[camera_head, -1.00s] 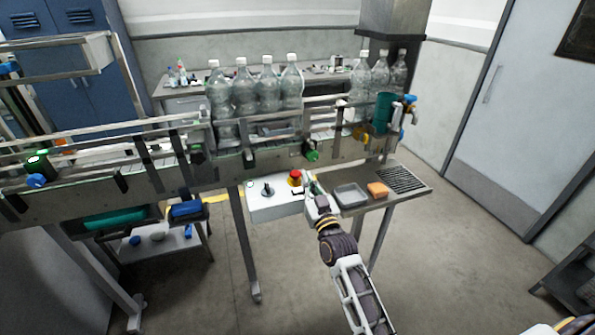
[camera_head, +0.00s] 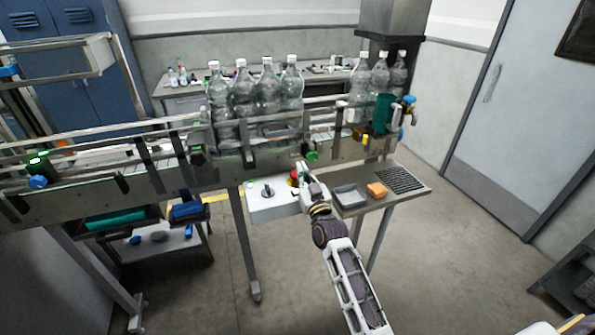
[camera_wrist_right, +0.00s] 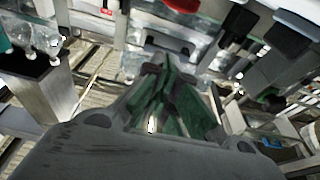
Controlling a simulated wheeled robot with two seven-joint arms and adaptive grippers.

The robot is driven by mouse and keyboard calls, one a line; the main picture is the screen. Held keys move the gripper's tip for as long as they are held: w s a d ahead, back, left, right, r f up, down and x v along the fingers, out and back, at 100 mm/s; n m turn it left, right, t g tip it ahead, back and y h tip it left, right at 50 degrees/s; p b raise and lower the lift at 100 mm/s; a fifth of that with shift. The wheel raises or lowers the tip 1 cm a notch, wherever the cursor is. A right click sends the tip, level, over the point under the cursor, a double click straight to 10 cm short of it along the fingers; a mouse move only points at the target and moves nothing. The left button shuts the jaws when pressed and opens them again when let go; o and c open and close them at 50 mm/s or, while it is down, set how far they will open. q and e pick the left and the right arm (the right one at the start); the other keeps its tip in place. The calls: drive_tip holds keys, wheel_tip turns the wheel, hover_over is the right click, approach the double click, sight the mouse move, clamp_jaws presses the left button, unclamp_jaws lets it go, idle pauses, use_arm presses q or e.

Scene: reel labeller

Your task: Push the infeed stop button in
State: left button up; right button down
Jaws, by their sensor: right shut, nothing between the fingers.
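The red stop button (camera_head: 292,178) sits on a white control box (camera_head: 268,208) below the conveyor. My right gripper (camera_head: 303,171) is in front of the box's right end, right beside the red button and partly covering it. Whether the fingers touch the button, or how far in it is, I cannot tell. The right gripper's fingers also show in the right wrist view (camera_wrist_right: 166,92), closed together and empty.
A black knob (camera_head: 267,190) stands on the same box. To the right, a side table (camera_head: 410,192) carries a grey tray (camera_head: 349,196) and an orange block (camera_head: 377,190). The conveyor (camera_head: 225,174) with clear bottles (camera_head: 267,92) runs above. The floor in front is open.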

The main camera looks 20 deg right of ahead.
drive_tip(key=shift+p+x, duration=0.5)
drive_tip(key=shift+x, duration=2.1)
drive_tip(key=shift+s+f+p, duration=0.1)
drive_tip(key=shift+f+p, duration=0.1)
drive_tip(key=shift+f, duration=0.75)
drive_tip(key=shift+s+f+p, duration=0.15)
drive_tip(key=shift+f, duration=0.85)
drive_tip(key=shift+f, duration=0.1)
